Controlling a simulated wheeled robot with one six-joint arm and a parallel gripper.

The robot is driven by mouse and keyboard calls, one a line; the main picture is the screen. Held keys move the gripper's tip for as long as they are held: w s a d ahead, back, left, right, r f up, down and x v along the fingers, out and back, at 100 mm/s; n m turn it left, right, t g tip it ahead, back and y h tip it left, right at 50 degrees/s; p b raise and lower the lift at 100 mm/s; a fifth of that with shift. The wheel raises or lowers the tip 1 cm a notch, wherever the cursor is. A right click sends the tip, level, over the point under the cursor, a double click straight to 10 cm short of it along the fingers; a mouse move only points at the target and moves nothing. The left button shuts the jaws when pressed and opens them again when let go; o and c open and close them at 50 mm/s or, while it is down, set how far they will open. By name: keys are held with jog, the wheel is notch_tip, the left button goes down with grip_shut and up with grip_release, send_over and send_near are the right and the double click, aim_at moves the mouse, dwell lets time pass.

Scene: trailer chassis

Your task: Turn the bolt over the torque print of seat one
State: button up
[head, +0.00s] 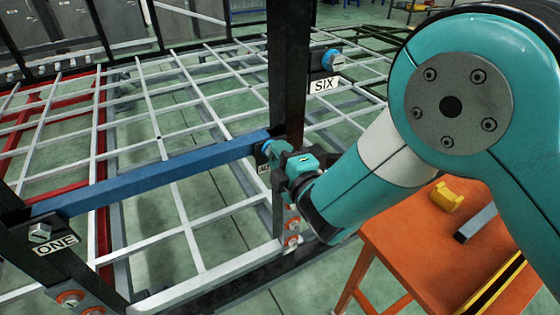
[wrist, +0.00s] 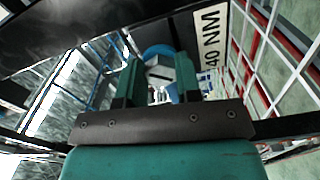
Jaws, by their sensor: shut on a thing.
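My gripper (head: 270,153) is at the dark upright post at the right end of a blue bar (head: 150,175). In the wrist view its two fingers (wrist: 158,70) are closed on either side of a grey bolt head (wrist: 158,76) with a blue ring (wrist: 158,50) behind it. A white torque print (wrist: 211,42) beside it shows "40 NM"; part of it may be hidden by a finger. In the head view this print is mostly covered by my gripper. The plate "ONE" (head: 57,246) is at the bar's left end, under another bolt (head: 39,232).
A plate "SIX" (head: 322,85) and a blue-ringed bolt (head: 335,60) sit higher on the post. Bolts with orange rings (head: 292,241) are below. An orange table (head: 420,255) with a yellow part (head: 446,196) stands at lower right. White grid frames (head: 190,150) fill the left.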

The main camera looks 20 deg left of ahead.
jog(key=shift+s+a+f+m+b, duration=0.1)
jog(key=shift+s+f+m+b, duration=0.05)
jog(key=shift+m+b, duration=3.85)
jog(key=shift+s+a+f+m+b, duration=0.1)
jog(key=shift+f+m+b, duration=0.05)
jog(key=shift+m+b, duration=3.8)
jog(key=shift+s+a+f+m+b, duration=0.15)
jog(key=shift+m+b, duration=2.9)
jog(key=shift+b, duration=1.85)
jog(key=shift+d+r, duration=0.1)
jog(key=o, duration=0.9)
jog(key=shift+r, duration=0.1)
jog(key=b+v, duration=0.2)
jog(key=v, duration=1.5)
jog(key=shift+s+d, duration=0.15)
jog(key=shift+s, duration=0.05)
